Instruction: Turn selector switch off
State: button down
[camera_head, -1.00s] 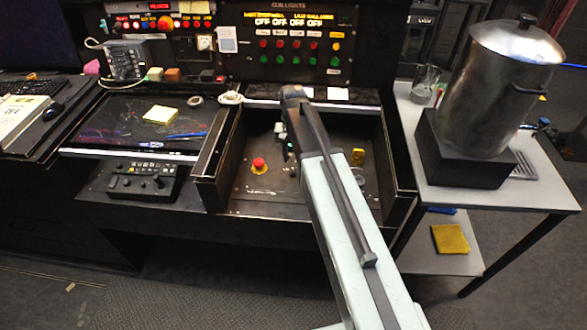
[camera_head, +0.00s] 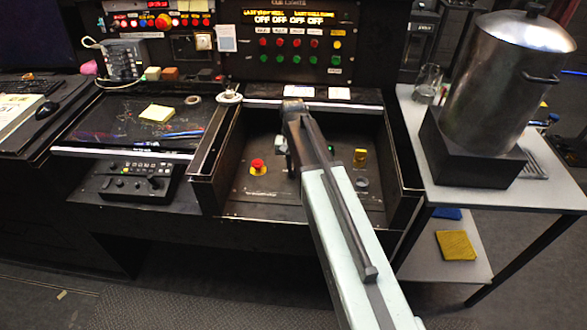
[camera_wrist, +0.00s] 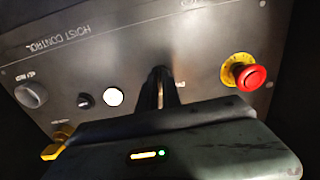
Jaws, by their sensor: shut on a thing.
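The control panel (camera_wrist: 205,45) bears the upside-down words HOIST CONTROL in the wrist view. In the head view it lies inside an open black box (camera_head: 235,192). My gripper (camera_wrist: 163,88) is down at the middle of the panel, its dark fingers shut on a small control that I take to be the selector switch. The fingers hide it almost wholly, so I cannot tell its angle. A label shows partly just right of the fingers. In the head view my arm hides the gripper and the switch.
A red emergency button (camera_wrist: 250,77) on a yellow base sits right of my fingers. A white round light (camera_wrist: 114,97), small black knob (camera_wrist: 86,101), grey knob (camera_wrist: 31,95) and yellow control (camera_wrist: 55,151) are to the left. A metal pot (camera_head: 505,85) stands right of the box.

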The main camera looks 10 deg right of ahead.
jog(key=n, duration=0.4)
jog(key=shift+n, duration=2.3)
jog(key=c, duration=1.5)
grip_release()
jog(key=shift+c, duration=0.2)
jog(key=shift+r, duration=0.1)
